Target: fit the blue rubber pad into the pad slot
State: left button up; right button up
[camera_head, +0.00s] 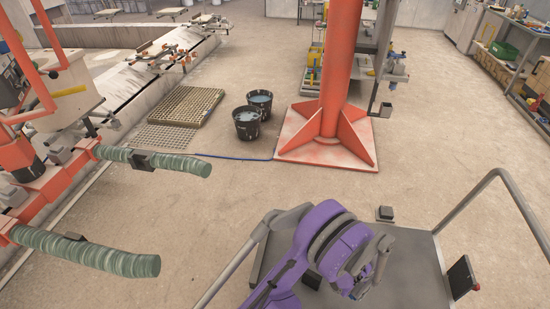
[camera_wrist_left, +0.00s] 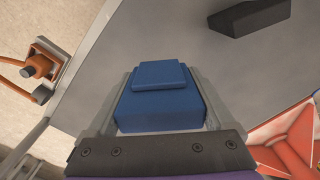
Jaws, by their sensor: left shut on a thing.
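The blue rubber pad (camera_wrist_left: 158,104), a thick block with a smaller raised step, sits between the two fingers of my left gripper (camera_wrist_left: 163,78) in the left wrist view. The gripper is shut on it, with a finger against each side. In the head view my purple left arm reaches over a grey cart deck, and its gripper (camera_head: 372,268) is partly hidden by the wrist. The pad is mostly hidden there. I cannot make out the pad slot in either view. My right gripper is not in view.
The grey cart deck (camera_head: 415,275) has a tubular rail (camera_head: 520,205) and a dark block (camera_head: 461,277) at its right. Another dark block (camera_wrist_left: 250,17) shows in the wrist view. An orange column (camera_head: 340,70), black buckets (camera_head: 247,122) and green-wrapped arms (camera_head: 90,255) stand beyond. Open floor lies between.

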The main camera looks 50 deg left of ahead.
aim_at(146, 160)
jog(key=k+j+z, duration=0.15)
jog(key=z, duration=0.35)
jog(key=k+j+z, duration=0.15)
jog(key=j+z, duration=0.15)
jog(key=z, duration=0.15)
jog(key=k+j+z, duration=0.25)
jog(key=k+z, duration=0.25)
jog(key=k, duration=0.15)
jog(key=k+u, duration=0.1)
jog(key=u, duration=0.35)
jog(key=k+j+u, duration=0.1)
jog(key=u, duration=0.35)
jog(key=j+u, duration=0.2)
jog(key=u, duration=0.25)
jog(key=k, duration=0.05)
